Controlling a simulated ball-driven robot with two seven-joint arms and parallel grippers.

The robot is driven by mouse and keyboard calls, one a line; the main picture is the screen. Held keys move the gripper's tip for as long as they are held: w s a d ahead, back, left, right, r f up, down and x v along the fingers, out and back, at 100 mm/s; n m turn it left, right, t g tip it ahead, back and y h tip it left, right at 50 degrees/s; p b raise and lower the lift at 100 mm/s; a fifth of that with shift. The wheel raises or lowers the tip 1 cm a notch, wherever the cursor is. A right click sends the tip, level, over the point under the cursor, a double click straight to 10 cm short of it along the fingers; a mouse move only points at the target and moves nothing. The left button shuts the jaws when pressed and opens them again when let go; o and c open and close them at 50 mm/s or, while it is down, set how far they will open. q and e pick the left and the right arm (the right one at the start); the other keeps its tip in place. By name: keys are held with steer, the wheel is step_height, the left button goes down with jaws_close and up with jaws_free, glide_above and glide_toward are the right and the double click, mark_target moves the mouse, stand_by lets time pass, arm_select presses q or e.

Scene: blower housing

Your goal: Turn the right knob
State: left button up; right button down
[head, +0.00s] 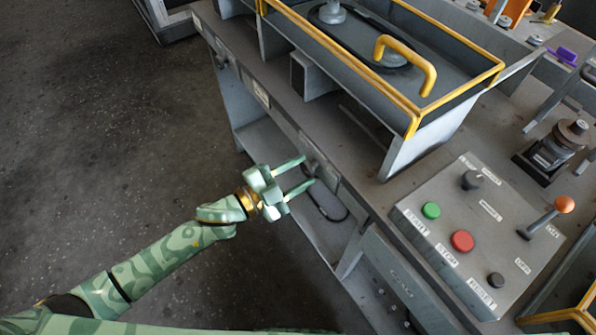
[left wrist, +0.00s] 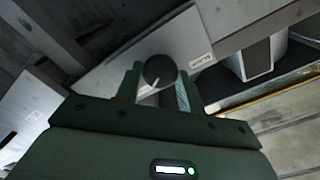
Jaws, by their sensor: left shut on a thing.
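The right knob, round and dark with a white pointer line (left wrist: 160,72), sits on a light plate on the front face of the grey bench. In the left wrist view it lies between the two fingers of my left gripper (left wrist: 157,88). In the head view my green left gripper (head: 308,171) reaches the bench front from the left, its fingers shut on the knob, which is mostly hidden there. The pointer line slants toward the lower left in the wrist view. My right gripper is not in view.
A grey control box (head: 450,238) with green and red buttons and an orange-tipped lever (head: 565,204) stands on the bench at right. A yellow-edged housing with a yellow handle (head: 425,68) stands behind the knob. A cable loop (head: 330,208) lies below. Open floor is at left.

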arm_select(q)
steer(key=o, duration=1)
steer(key=shift+c, duration=0.2)
steer(key=p+v, duration=0.2)
steer(key=v, duration=1.4)
steer(key=shift+a, duration=0.2)
steer(key=shift+s, duration=0.1)
